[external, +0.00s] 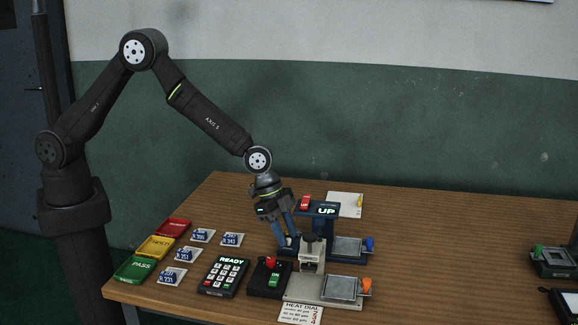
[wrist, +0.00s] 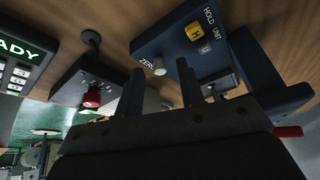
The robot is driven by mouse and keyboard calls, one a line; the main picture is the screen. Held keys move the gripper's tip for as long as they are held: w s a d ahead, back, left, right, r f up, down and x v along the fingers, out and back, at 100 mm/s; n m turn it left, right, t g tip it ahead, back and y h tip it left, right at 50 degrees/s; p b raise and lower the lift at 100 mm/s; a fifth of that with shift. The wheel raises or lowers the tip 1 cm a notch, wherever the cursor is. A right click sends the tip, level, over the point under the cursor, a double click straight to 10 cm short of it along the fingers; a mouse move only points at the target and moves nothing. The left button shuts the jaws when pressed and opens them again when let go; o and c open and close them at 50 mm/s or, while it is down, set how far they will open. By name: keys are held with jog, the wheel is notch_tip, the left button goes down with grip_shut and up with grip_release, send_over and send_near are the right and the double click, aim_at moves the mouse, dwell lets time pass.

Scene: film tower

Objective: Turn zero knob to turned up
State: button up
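The zero knob (wrist: 159,67) is a small pale knob beside the ZERO label on the dark blue hold unit (wrist: 190,35). The knob's turn angle is not readable.
A black box with a red knob (external: 270,263) and a READY keypad (external: 223,276) stand in front. A grey clamp-like device (external: 312,250) stands close right of my gripper. Red, yellow and green trays (external: 155,247) and several labelled cards lie left.

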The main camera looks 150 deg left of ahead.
jog(key=shift+r, duration=0.1)
jog(key=v, duration=1.7)
jog(key=shift+d+r, duration=0.1)
jog(key=w+a+f+n, duration=0.1)
jog(key=w+f+n, duration=0.1)
jog(key=f, duration=0.3)
jog(key=w+f+n+g+y, duration=0.1)
jog(key=w+f+n, duration=0.1)
jog(key=f, duration=0.3)
jog(key=w+a+f+n+y, duration=0.1)
jog(key=w+f+n, duration=0.1)
jog(key=f, duration=0.4)
jog(key=shift+a+n+g, duration=0.3)
jog(key=shift+a+n, duration=0.05)
jog(key=shift+n, duration=0.25)
grip_shut()
